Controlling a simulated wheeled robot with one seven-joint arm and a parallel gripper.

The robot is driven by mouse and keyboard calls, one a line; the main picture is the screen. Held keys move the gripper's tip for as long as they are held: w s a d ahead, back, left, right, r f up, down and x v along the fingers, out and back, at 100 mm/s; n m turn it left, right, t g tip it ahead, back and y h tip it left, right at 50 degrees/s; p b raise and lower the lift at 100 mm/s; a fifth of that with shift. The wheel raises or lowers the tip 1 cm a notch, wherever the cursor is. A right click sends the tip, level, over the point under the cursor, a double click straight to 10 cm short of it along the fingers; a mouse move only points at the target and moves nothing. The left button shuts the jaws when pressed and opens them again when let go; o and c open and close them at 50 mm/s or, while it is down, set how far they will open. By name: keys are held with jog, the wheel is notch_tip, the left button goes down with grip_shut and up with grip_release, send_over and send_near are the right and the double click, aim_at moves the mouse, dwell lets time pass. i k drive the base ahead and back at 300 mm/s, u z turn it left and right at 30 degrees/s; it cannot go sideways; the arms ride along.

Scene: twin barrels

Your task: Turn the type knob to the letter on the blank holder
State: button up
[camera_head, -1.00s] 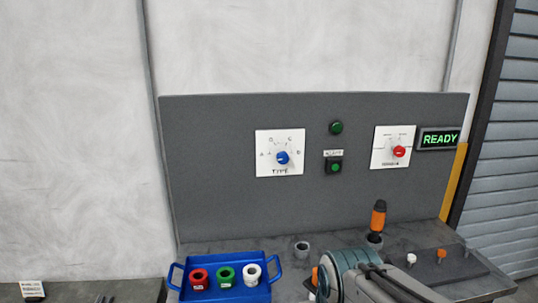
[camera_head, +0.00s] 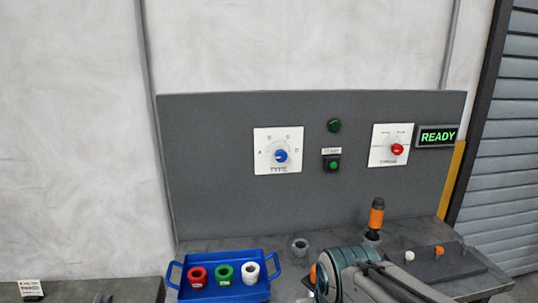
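The type knob (camera_head: 281,156) is blue and sits on a white plate (camera_head: 260,138) on the upright grey panel. Letters A, B, C and D are set around it; its pointer direction is too small to read surely. A small white label card (camera_head: 31,289) stands at the lower left, its text too small to read; I cannot tell whether it belongs to the blank holder. My arm shows at the lower right, in front of the bench. My gripper's fingers cannot be made out, so its opening is unclear. Nothing of mine touches the type knob.
A red knob (camera_head: 397,149) is on a second white plate, beside a lit READY sign (camera_head: 437,136). A green button (camera_head: 334,165) and green lamp (camera_head: 334,126) sit between the plates. A blue tray (camera_head: 223,258) holds red, green and white rings. An orange-handled tool (camera_head: 377,214) stands on the bench.

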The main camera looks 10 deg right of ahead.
aim_at(281, 156)
jog(key=k, duration=0.5)
jog(key=u, duration=1.8)
jog(key=i, duration=0.95)
jog(key=z, duration=1.85)
